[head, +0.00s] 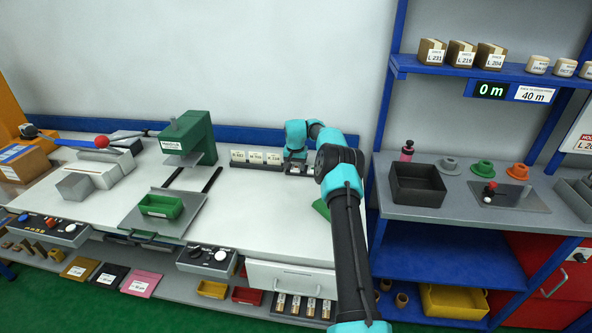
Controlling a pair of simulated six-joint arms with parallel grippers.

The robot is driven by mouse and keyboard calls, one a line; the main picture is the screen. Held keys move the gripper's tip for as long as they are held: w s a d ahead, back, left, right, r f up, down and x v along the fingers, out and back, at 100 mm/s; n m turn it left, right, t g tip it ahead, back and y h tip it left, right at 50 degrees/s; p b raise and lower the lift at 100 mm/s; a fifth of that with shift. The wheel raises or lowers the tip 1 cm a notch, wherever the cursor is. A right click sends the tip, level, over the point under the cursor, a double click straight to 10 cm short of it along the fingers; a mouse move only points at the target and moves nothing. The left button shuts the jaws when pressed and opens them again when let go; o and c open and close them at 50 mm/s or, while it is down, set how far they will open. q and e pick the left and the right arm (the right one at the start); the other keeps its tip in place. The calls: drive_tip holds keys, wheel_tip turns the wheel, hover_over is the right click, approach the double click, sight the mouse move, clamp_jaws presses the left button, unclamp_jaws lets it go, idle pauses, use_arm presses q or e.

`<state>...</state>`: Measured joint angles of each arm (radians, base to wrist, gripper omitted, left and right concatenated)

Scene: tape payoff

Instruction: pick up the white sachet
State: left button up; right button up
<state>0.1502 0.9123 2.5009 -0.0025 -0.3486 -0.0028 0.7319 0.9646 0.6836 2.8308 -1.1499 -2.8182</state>
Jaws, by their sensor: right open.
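I cannot make out for certain which thing is the white sachet. Several small white labelled pieces (255,157) stand in a dark rack at the back of the white bench, too small to read clearly. My right gripper (294,166) is open, at the right end of this row, with my teal and black arm reaching over the bench from the front. I cannot tell whether its fingers touch anything. My left gripper does not show.
A green press (187,139) stands left of the row, with a green tray (160,205) in front. A green piece (322,209) is partly hidden by my arm. A dark bin (417,186) sits on the right shelf. The bench middle is clear.

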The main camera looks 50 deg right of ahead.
sight(296, 167)
drive_tip(key=c, duration=0.6)
drive_tip(key=shift+o, duration=0.2)
drive_tip(key=shift+r, duration=0.15)
drive_tip(key=shift+r, duration=1.7)
drive_tip(key=s+a, duration=0.3)
drive_tip(key=a, duration=0.1)
drive_tip(key=s+a+r, duration=0.1)
drive_tip(key=s+a, duration=0.6)
drive_tip(key=a, duration=0.1)
drive_tip(key=shift+s+r, duration=0.15)
drive_tip(key=shift+s, duration=0.15)
